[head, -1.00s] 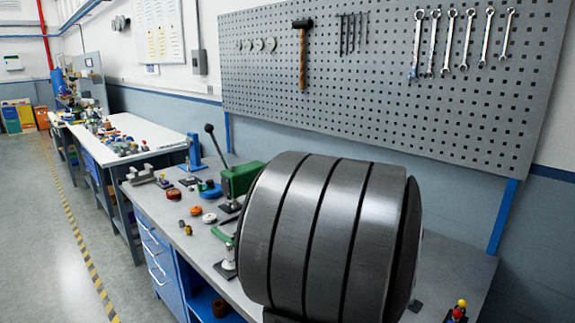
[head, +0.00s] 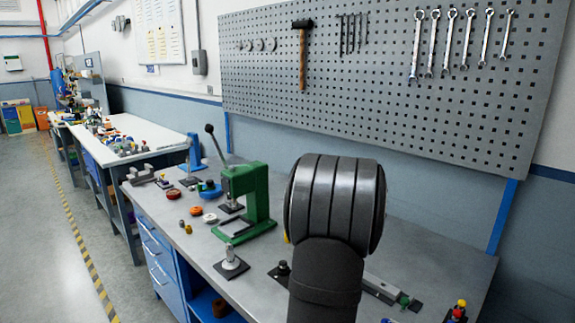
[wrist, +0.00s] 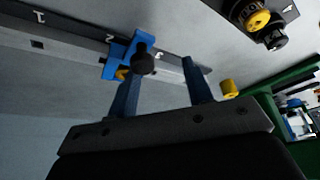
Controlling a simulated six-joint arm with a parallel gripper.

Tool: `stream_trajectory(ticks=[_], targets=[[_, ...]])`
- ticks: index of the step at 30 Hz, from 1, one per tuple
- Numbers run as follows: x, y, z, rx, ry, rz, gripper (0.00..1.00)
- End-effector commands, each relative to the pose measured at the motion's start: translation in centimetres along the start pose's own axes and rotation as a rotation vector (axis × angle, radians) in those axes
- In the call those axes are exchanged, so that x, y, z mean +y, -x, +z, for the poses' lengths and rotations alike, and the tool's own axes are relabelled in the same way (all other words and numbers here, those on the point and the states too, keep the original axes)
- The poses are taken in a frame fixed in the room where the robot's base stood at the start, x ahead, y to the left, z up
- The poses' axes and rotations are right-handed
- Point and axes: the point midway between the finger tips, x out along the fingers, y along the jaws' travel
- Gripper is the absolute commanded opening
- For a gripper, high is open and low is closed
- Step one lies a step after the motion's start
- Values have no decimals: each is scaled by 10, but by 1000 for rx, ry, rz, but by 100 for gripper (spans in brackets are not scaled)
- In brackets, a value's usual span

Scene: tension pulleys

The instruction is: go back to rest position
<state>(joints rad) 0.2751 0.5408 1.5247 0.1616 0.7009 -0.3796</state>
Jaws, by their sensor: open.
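My gripper (wrist: 166,75) is open in the wrist view, its two dark blue fingers apart. A blue bracket (wrist: 116,62) with a black knob (wrist: 143,63) sits on a grey rail (wrist: 50,33) with numbered marks, at the tip of the left finger. Whether that finger touches it I cannot tell. Nothing clearly shows held between the fingers. A small yellow cylinder (wrist: 229,88) is beyond the right finger. A black part with a yellow face (wrist: 258,20) is at the upper right. In the head view my own arm hides the gripper and part of the bench.
A green lever press (head: 258,200) stands on the grey workbench (head: 420,240) left of my arm. A metal post on a dark base (head: 231,262) stands nearer. Small coloured parts lie at the bench's left end. A tool pegboard (head: 380,80) hangs behind.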

Motion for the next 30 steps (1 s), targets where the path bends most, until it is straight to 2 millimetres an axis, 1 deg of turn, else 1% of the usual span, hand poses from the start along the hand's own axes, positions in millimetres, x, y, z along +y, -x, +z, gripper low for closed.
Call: stream_trajectory(ticks=[1,3,16,18,30], targets=[[-9,-4,-6,-2,4,-3,44],[-20,-8,-15,-3,3,-3,44],[-80,-31,-71,-3,2,-1,44],[-77,-10,-71,2,-2,1,44],[-75,71,-70,2,-2,0,44]])
